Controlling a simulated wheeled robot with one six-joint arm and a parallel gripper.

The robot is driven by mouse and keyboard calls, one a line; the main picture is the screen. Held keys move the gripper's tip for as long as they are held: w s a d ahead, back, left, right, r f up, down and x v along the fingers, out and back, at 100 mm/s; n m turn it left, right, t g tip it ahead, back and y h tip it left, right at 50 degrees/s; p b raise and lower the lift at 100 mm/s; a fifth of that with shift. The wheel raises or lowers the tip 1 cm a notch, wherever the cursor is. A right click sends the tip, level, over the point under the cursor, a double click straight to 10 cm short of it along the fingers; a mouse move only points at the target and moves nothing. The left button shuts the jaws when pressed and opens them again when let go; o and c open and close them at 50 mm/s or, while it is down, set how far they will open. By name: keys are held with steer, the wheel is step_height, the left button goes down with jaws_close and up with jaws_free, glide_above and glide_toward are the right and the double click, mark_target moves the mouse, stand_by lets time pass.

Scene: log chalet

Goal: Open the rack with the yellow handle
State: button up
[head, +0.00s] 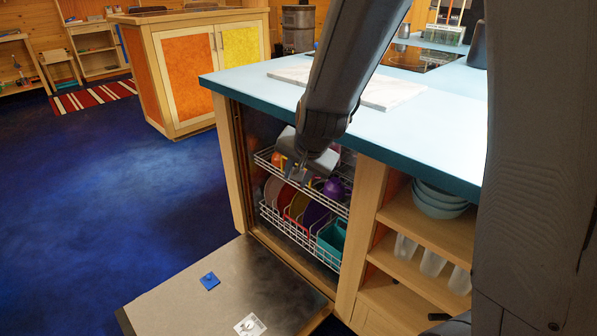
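An open dishwasher under the blue counter holds an upper wire rack (262,159) and a lower wire rack (268,217). Both appear to sit inside the cabinet. A small yellow-orange piece (283,163) shows at the upper rack, beside my gripper; I cannot tell whether it is the yellow handle or a dish. My gripper (302,176) is at the front of the upper rack, reaching down from above the counter. It hides part of that rack. Its fingers are small and dark here, so their opening and any contact with the rack are unclear.
The dishwasher door (215,293) lies folded down in front, with a blue tablet (209,281) on it. Plates and a teal container (331,243) fill the lower rack. Open shelves (425,230) with bowls stand at right. Blue floor (110,190) is clear at left.

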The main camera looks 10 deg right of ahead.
steer(key=w+f+m+t+h+b, duration=0.15)
steer(key=w+f+m+b, duration=0.3)
steer(key=w, duration=0.45)
steer(key=w+f+m+t+h+b, duration=0.1)
steer(key=w+f+m+t+b, duration=0.3)
steer(key=w, duration=0.5)
steer(key=w+d+f+m+h+b, duration=0.2)
steer(key=w+m+b, duration=0.1)
steer(key=w+b, duration=0.1)
steer(key=w+d+f+m+t+h+b, duration=0.1)
steer(key=w+d+f+m+h+b, duration=0.1)
steer(key=w+m+b, duration=0.1)
steer(key=w+d+f+m+h+b, duration=0.3)
steer(key=w+b, duration=0.2)
steer(key=w, duration=0.1)
steer(key=shift+w+m+t, duration=0.15)
steer(key=shift+m+t, duration=0.1)
jaws_close()
steer(key=shift+d+f, duration=0.1)
